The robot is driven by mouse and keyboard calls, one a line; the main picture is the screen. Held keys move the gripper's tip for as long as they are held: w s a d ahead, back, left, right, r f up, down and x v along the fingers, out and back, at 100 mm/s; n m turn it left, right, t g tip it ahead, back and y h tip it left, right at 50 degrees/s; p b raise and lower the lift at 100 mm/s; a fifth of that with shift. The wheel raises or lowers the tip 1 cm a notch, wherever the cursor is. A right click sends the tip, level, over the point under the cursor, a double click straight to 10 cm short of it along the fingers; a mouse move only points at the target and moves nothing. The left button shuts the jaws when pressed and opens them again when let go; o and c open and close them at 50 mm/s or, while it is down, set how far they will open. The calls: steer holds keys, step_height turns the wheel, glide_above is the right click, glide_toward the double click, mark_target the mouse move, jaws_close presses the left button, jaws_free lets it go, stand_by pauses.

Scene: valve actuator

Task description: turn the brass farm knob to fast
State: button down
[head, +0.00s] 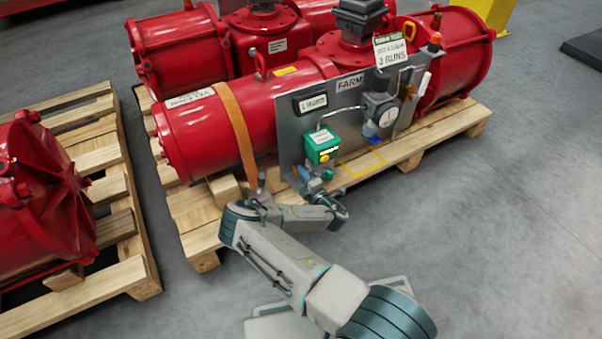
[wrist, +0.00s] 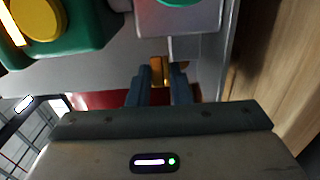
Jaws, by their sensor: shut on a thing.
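The brass knob (wrist: 160,68) shows in the wrist view between the two dark finger tips, below a grey block on the panel. My gripper (wrist: 158,84) is shut on it, with one finger on each side. Any scale or fast mark near the knob cannot be read. In the head view my arm reaches to the lower left of the grey FARM panel (head: 292,128). The knob and finger tips are not clear there, being small and near my wrist.
A green box (head: 322,147) with a yellow button sits just above my gripper. A gauge (head: 385,117) is to its right. Red actuators (head: 205,135) rest on a wooden pallet (head: 195,210). Open grey floor (head: 500,230) lies at the right.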

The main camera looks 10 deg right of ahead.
steer(key=shift+w+d+r+n+g+y, duration=0.15)
steer(key=shift+r+n+g+y, duration=0.25)
steer(key=shift+n+y, duration=0.4)
steer(key=shift+y, duration=0.4)
steer(key=c, duration=1.4)
jaws_free()
steer(key=shift+c, duration=0.2)
steer(key=shift+f, duration=0.1)
